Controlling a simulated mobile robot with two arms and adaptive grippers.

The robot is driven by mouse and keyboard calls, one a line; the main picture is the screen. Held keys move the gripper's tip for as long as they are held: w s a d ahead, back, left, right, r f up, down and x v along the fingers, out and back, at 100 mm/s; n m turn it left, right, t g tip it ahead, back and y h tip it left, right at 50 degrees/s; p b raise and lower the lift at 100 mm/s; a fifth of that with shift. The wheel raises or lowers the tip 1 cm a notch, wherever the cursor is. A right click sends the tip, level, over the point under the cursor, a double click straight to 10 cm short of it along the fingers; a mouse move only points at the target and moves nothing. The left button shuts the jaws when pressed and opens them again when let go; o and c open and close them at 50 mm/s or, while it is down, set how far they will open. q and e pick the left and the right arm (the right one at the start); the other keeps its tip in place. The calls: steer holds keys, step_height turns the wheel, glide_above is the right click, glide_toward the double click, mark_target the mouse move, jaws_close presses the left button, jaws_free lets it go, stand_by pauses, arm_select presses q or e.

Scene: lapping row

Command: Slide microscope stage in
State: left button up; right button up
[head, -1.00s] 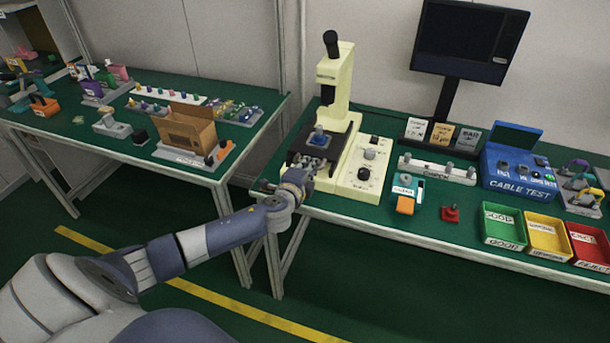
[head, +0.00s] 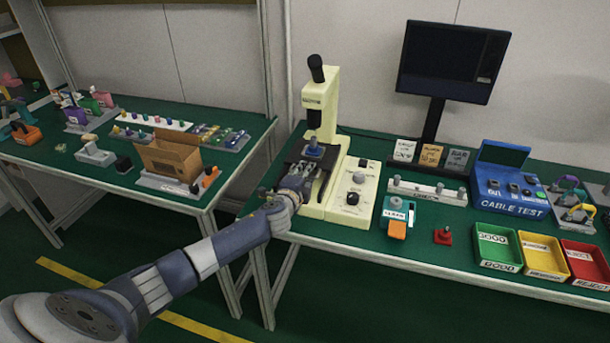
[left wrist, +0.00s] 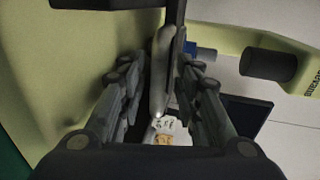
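The cream microscope (head: 318,118) stands on the right green table. Its dark stage (head: 292,155) is under the lens and carries a small blue piece (head: 313,150). My left gripper (head: 304,176) is at the near edge of the stage. In the left wrist view, the fingers of my left gripper (left wrist: 162,92) lie close on both sides of a narrow grey bar (left wrist: 160,75) at the stage and look closed on it. The exact contact is partly hidden by the fingers. My right gripper is not in view.
Right of the microscope is its knob panel (head: 352,190). Beyond are an orange-and-teal device (head: 397,228), a red joystick piece (head: 443,236), green (head: 498,265), yellow and red bins, and a blue cable tester (head: 510,190). A monitor (head: 452,62) stands behind.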

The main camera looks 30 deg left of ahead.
arm_select(q)
steer(key=shift+s+d, duration=0.15)
steer(key=shift+s, duration=0.35)
steer(key=v, duration=1.1)
steer(key=shift+r, duration=0.1)
